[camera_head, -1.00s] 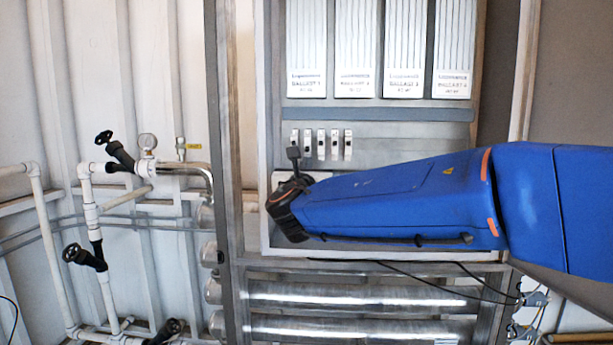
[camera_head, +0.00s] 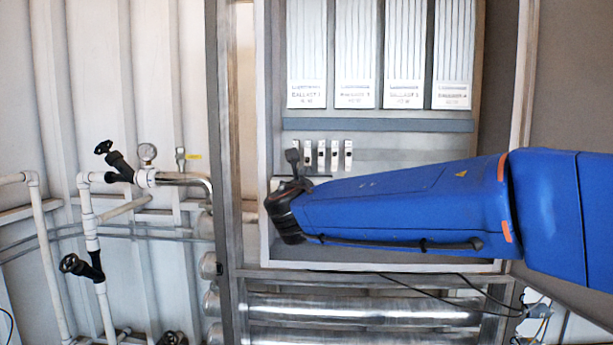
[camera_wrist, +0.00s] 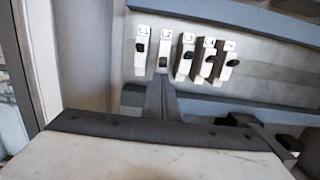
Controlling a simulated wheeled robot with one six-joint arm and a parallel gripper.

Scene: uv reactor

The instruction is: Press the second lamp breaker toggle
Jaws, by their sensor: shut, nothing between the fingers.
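A row of several white breakers with small black toggles is on the grey panel. The second breaker from the left (camera_wrist: 164,46) shows in the wrist view and in the head view (camera_head: 308,153). Its dark toggle (camera_wrist: 162,61) sits lower on its body than the first breaker's toggle (camera_wrist: 140,47). My gripper (camera_wrist: 161,80) is shut and empty, its tip just below the second breaker. I cannot tell whether it touches. In the head view my gripper (camera_head: 293,157) points up beside the leftmost breaker, which it partly overlaps.
Ballast units (camera_head: 355,55) stand in a row above the breakers. A grey rail (camera_wrist: 215,107) runs below the breakers. Pipes with black valves (camera_head: 115,163) are at the left, and metal tubes (camera_head: 360,308) lie below the panel.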

